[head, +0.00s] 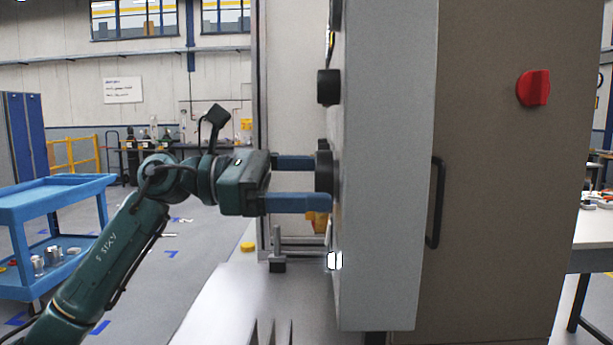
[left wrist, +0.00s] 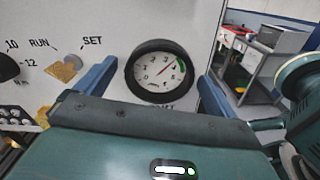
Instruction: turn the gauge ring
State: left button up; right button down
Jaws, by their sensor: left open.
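The gauge ring is a thick black ring (left wrist: 131,76) around a white dial, seen nearly face-on in the left wrist view. The dial has numbers, a needle pointing to the upper right and a green band on its right side. In the head view the ring (head: 323,172) shows edge-on, standing out from the panel's left face. My left gripper (head: 323,183) is open, with its blue fingers reaching to the panel on either side of the ring. In the left wrist view the fingers (left wrist: 157,78) stand left and right of the ring, with gaps visible. My right gripper is not in view.
A black knob (head: 328,87) sticks out above the ring. A brass-coloured part (head: 318,221) is just below it. In the left wrist view a brass selector (left wrist: 65,68) sits left, by RUN and SET. A red knob (head: 533,88) is on the cabinet's other face. A blue cart (head: 55,195) stands left.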

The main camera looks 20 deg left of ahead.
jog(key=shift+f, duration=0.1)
pick_arm(q)
jog(key=c, duration=1)
jog(key=n+p, duration=0.2)
jog(key=n, duration=0.2)
jog(key=shift+n, duration=0.3)
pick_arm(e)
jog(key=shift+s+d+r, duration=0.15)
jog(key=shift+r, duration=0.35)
pick_arm(q)
jog(key=o, duration=1)
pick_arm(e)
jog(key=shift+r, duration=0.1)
